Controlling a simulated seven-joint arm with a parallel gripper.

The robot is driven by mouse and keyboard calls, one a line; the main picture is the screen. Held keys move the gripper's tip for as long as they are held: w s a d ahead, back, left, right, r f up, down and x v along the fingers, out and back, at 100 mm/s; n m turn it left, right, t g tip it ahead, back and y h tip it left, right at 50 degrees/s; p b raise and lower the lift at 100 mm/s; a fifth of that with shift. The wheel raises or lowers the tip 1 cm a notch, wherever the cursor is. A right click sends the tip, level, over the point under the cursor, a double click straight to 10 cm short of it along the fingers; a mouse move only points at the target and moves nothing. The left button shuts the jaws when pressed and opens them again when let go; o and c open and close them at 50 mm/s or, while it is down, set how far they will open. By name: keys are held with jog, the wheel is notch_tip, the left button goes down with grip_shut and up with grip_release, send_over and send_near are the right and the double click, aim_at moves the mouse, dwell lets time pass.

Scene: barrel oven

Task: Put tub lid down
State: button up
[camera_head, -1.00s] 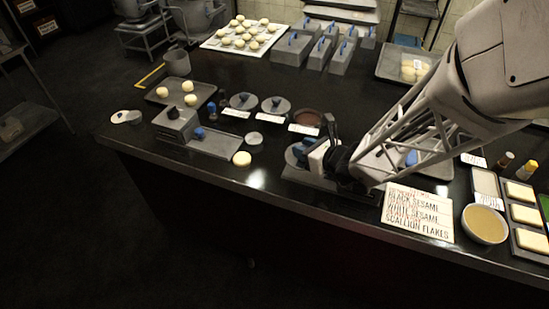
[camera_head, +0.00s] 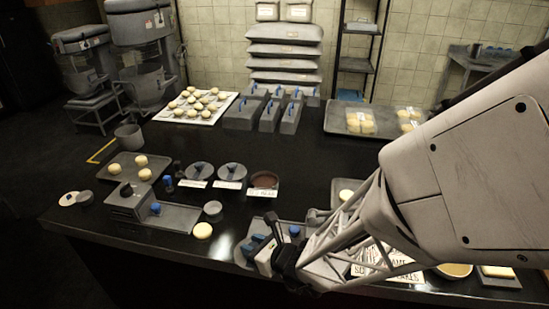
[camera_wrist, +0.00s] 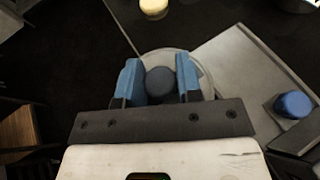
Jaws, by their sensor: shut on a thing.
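The tub lid (camera_wrist: 185,57) is a round grey disc with a dark knob (camera_wrist: 161,83). My gripper (camera_wrist: 160,80) is shut on the knob, with a blue finger on each side, in the wrist view. The lid's near part is hidden by the fingers and gripper body. In the head view my gripper (camera_head: 263,250) is at the counter's front edge, and the lid (camera_head: 240,257) shows partly at its left. I cannot tell whether the lid touches the counter. Two similar round lidded tubs (camera_head: 200,171) (camera_head: 232,172) stand farther back.
A grey board (camera_wrist: 240,60) with a blue knob (camera_wrist: 292,105) lies right beside the lid. A pale round piece (camera_wrist: 153,8) lies beyond it. A grey slicer-like box (camera_head: 128,200) stands left, and a bowl of dark filling (camera_head: 264,180) behind. Dark counter is free at left of the lid.

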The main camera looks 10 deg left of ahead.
jog(key=shift+w, duration=0.1)
send_over(235, 226)
jog(key=shift+f, duration=0.75)
dwell(0.4)
jog(key=shift+f, duration=1.75)
jog(key=shift+f, duration=0.1)
jog(key=o, duration=0.9)
jog(key=shift+o, duration=0.2)
